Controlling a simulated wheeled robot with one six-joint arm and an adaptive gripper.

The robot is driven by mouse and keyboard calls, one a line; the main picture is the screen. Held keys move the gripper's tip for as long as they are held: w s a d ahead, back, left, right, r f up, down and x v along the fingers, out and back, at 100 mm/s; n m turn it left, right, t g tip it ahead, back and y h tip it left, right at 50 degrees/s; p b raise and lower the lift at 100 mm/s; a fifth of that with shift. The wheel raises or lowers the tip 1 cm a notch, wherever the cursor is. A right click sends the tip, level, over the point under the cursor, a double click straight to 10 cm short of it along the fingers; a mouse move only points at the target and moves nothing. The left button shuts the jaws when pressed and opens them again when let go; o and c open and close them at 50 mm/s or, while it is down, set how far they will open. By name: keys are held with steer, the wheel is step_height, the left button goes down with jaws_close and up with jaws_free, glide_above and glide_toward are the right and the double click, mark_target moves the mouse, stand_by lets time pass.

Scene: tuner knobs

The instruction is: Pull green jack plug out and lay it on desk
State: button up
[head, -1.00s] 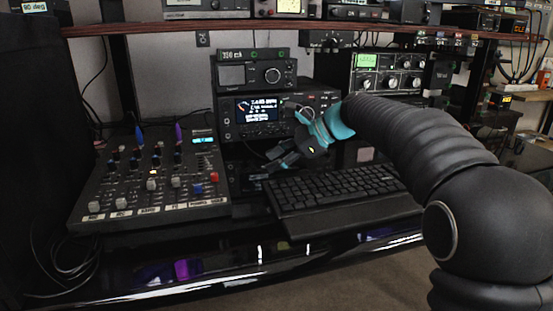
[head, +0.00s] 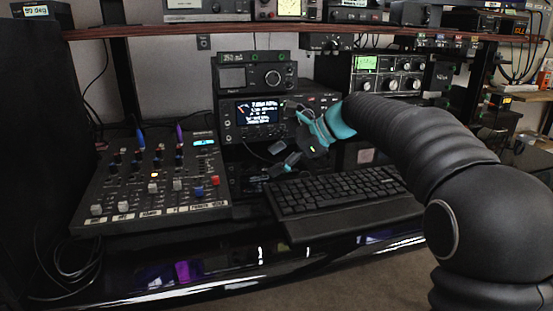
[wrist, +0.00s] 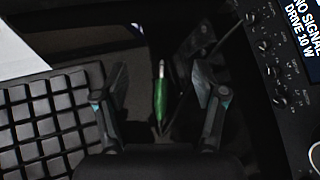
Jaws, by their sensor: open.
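The green jack plug (wrist: 160,97) shows in the wrist view with its bare metal tip pointing up the picture, out of any socket. It lies between the two spread fingers of my gripper (wrist: 160,82), with a visible gap on both sides. Dark surface surrounds it; its exact height above the desk is hard to tell. In the head view my gripper (head: 284,156) is open, low in front of the radio (head: 262,135) and behind the keyboard. I cannot make out the plug in the head view.
The keyboard (head: 340,192) is close in front of my gripper; its keys fill the left of the wrist view (wrist: 40,125). The radio's knobbed front stands close on the right there. A mixer (head: 150,195) stands to the left. A thin cable (wrist: 222,42) runs near the right finger.

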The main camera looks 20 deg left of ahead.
steer(key=v, duration=1.2)
